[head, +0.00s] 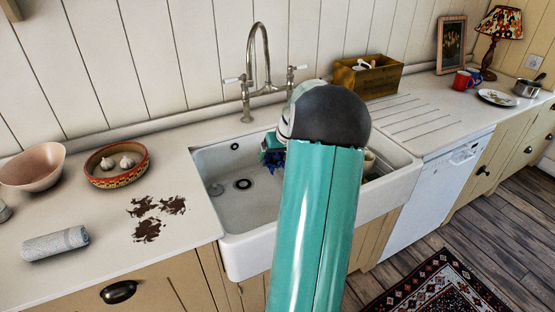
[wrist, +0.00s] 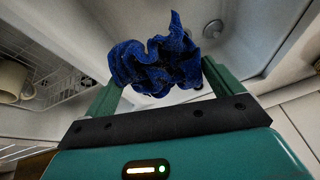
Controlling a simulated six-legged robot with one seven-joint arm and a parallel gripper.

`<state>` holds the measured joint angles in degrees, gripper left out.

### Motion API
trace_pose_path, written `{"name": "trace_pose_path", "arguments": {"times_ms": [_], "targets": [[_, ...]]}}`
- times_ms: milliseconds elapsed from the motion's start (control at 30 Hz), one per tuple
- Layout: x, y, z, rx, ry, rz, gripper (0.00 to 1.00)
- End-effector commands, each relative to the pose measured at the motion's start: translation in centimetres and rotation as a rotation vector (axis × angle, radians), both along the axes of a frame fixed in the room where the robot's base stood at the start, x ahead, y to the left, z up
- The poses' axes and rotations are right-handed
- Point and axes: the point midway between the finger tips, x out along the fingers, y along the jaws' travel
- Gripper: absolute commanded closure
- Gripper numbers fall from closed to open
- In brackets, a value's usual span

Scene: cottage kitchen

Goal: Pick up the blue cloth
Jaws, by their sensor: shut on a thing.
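The blue cloth (wrist: 160,62) is crumpled and dark blue. In the wrist view it is bunched between the two green fingers of my gripper (wrist: 158,82), which is shut on it. In the head view only a small part of the cloth (head: 274,160) shows, over the sink basin; my arm hides the rest. My gripper (head: 270,148) is mostly hidden behind my arm there. I cannot tell how far the cloth is above the basin floor.
The white sink (head: 225,205) has a tall tap (head: 256,60) behind it. A dish rack (wrist: 50,80) with a cup (wrist: 12,80) is beside the cloth. A rolled towel (head: 55,243), a bowl with garlic (head: 117,168) and dark stains (head: 150,222) are on the left counter.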

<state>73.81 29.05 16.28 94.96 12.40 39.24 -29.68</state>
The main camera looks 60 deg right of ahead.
Motion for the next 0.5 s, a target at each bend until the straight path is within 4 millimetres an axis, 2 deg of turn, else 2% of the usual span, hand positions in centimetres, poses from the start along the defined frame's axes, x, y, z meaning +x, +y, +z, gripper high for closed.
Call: {"name": "trace_pose_path", "arguments": {"times_ms": [500], "targets": [[0.0,0.0,3.0,0.000,-0.001,-0.001,0.29]]}}
